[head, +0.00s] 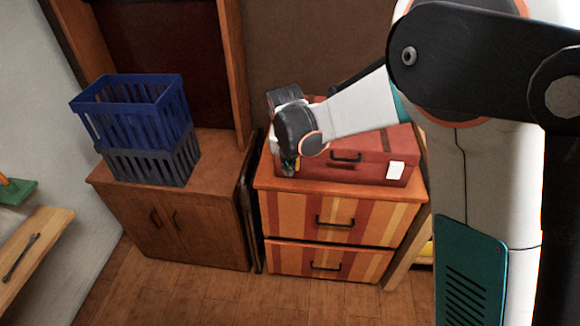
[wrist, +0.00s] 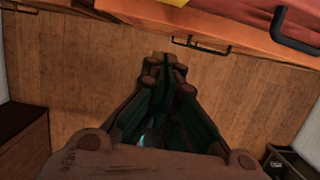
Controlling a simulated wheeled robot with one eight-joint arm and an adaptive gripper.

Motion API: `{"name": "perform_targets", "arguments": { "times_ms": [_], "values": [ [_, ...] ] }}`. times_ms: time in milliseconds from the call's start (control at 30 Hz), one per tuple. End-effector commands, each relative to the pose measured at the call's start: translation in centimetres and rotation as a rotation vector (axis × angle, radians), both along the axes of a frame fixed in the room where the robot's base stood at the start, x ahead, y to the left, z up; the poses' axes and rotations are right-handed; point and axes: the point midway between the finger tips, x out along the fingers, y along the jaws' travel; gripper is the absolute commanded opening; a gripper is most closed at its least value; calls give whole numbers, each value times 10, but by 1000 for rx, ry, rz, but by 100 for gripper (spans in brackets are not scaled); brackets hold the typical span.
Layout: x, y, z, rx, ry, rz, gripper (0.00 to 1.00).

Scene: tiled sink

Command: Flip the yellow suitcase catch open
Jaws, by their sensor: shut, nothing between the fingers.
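A red-brown suitcase (head: 372,171) lies on the striped dresser, its dark handle (head: 345,156) facing front. My gripper (head: 287,168) is at the suitcase's front left, and my wrist hides that corner. A small yellow patch (wrist: 172,2) is cut off by the top edge of the wrist view; it may be the catch. In the wrist view my gripper (wrist: 165,62) has its fingers together, shut and empty, with floor behind them. The suitcase's red front (wrist: 262,8) and handle (wrist: 295,30) show at the top right there. Whether the fingers touch the suitcase cannot be told.
The dresser (head: 310,213) has two handled drawers below the suitcase. A brown cabinet (head: 225,150) with stacked blue (head: 135,110) and dark (head: 160,162) crates stands to the left. A wooden bench (head: 30,240) is at far left. Wooden floor (head: 190,290) is open in front.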

Motion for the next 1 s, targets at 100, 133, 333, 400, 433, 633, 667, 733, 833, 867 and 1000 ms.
{"name": "perform_targets", "arguments": {
  "times_ms": [100,133,333,400,433,633,667,733,833,867,1000],
  "values": [
    [6,0,-23,0,0,-1,0],
    [7,0,-28,0,0,-1,0],
    [17,0,-67,0,0,-1,0],
    [20,-1,-80,0,0,-1,0],
    [21,-1,-86,0,0,-1,0],
    [48,-3,-87,0,0,-1,0],
    [51,-3,-87,0,0,-1,0],
    [56,-3,-87,0,0,-1,0],
    [60,-3,-86,0,0,0,0],
    [61,-3,-86,0,0,0,0],
    [62,-3,-85,0,0,0,0]
  ]
}}
